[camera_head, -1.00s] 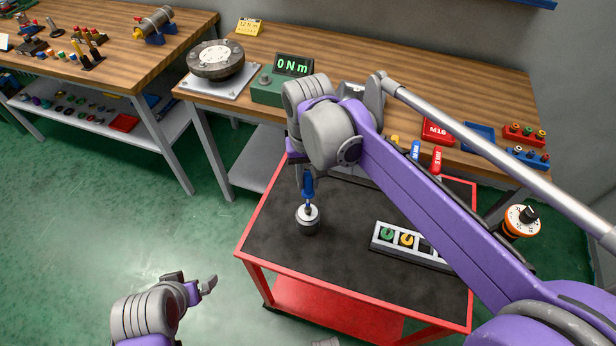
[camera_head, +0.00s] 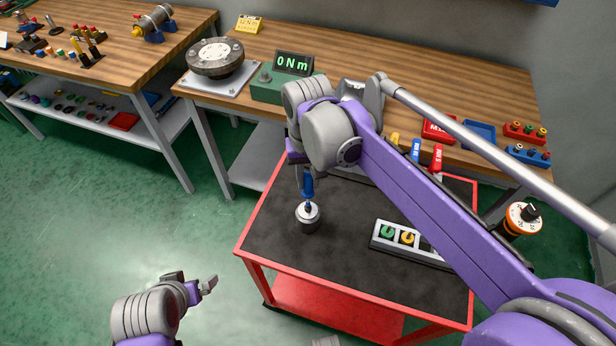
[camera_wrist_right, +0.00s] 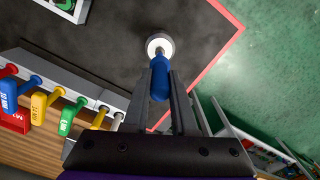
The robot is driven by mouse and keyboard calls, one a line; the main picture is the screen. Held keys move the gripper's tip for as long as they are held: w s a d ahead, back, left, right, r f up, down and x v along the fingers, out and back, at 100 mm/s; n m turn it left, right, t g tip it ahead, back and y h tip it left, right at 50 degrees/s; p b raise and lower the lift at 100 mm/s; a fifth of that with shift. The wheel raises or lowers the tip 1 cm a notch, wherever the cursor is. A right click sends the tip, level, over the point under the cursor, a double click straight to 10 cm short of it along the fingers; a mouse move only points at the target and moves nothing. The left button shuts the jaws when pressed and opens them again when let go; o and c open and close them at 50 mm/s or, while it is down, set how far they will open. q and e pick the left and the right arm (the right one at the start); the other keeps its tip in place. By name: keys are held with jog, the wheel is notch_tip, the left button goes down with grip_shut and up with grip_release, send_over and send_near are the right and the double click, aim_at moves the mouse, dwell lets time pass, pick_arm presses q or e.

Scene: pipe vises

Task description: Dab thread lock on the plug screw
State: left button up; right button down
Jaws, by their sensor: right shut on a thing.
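My right gripper (camera_head: 306,176) is shut on a slim blue thing (camera_head: 308,187), which looks like the thread lock bottle. It hangs upright, with its narrow dark tip pointing down at the top of a small grey cylinder (camera_head: 308,223) on the black cart top. In the right wrist view the blue bottle (camera_wrist_right: 160,80) sits between the fingers, in line with the cylinder's pale round top (camera_wrist_right: 160,43). I cannot tell whether the tip touches it. The plug screw is not clearly distinguishable there. My left gripper (camera_head: 193,284) is open and empty over the floor.
A grey tray (camera_head: 388,248) with green and yellow round pieces lies on the red cart (camera_head: 259,262), right of the cylinder. Behind stands a wooden bench with a green torque display (camera_head: 288,78) reading 0 Nm and a round flange (camera_head: 216,58). The cart's left front is clear.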

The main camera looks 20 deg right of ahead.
pick_arm(q)
jog(key=shift+s+f, duration=0.1)
jog(key=shift+f, duration=0.1)
pick_arm(e)
jog(key=shift+f, duration=0.35)
dwell(0.7)
pick_arm(q)
jog(key=shift+r, duration=0.1)
pick_arm(e)
jog(key=shift+r, duration=0.1)
jog(key=shift+r+p, duration=1.35)
jog(key=shift+r, duration=1.15)
pick_arm(q)
jog(key=r, duration=0.1)
jog(key=w+r, duration=0.1)
jog(key=r, duration=0.1)
jog(key=shift+w+r, duration=0.3)
jog(key=shift+r, duration=0.1)
jog(key=shift+s, duration=0.1)
pick_arm(e)
jog(key=shift+f, duration=0.1)
